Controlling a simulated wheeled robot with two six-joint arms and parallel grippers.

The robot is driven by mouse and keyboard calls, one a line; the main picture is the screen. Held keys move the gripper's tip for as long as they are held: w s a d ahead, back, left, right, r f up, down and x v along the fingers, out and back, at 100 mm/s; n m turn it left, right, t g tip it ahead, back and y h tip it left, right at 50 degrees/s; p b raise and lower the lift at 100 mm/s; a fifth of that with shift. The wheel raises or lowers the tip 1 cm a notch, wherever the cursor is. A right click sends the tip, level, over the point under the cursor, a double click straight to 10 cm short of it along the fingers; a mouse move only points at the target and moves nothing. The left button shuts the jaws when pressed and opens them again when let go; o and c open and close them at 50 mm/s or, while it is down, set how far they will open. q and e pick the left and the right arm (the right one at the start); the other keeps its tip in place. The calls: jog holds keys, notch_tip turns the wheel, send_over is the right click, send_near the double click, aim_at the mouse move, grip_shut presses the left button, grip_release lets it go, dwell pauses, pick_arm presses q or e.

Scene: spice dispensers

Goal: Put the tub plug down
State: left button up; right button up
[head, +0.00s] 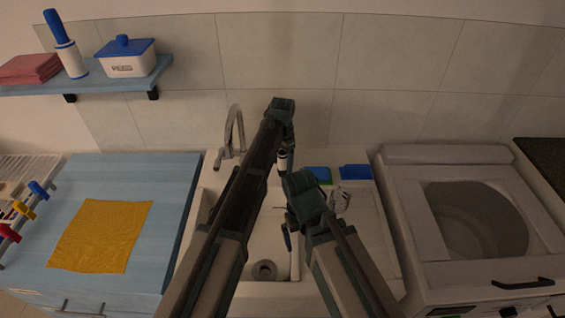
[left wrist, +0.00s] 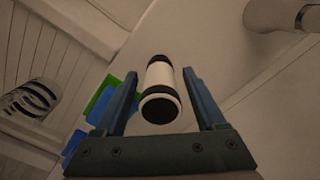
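A small white cylinder with black ends, perhaps the tub plug (left wrist: 160,76), is between my left gripper's fingers (left wrist: 162,85) in the left wrist view. A narrow gap shows on each side, so the fingers look open around it. In the head view the cylinder (head: 282,160) is below my left gripper (head: 287,143), near the sink's back edge. I cannot tell whether it rests on the surface. My right gripper (head: 289,232) is over the sink; its fingers are mostly hidden. A grey round piece (head: 264,270), drain or plug, lies in the sink (head: 305,262).
A tap (head: 235,130) stands behind the sink. Blue and green sponges (head: 319,175), a blue piece (head: 355,172) and a striped object (head: 340,200) are right of my left gripper. A yellow cloth (head: 101,236) lies on the blue counter (head: 160,185). A washer (head: 412,215) is at right.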

aim_at(282, 153)
pick_arm(q)
jog(key=shift+r, duration=0.1)
notch_tip(282, 153, up, 12)
jog(key=p, duration=1.2)
jog(key=shift+r, duration=0.1)
pick_arm(e)
notch_tip(282, 153, up, 12)
jog(key=shift+r, duration=0.15)
pick_arm(q)
notch_tip(282, 153, down, 12)
jog(key=b, duration=1.2)
pick_arm(e)
notch_tip(282, 153, down, 12)
jog(key=shift+f, duration=0.1)
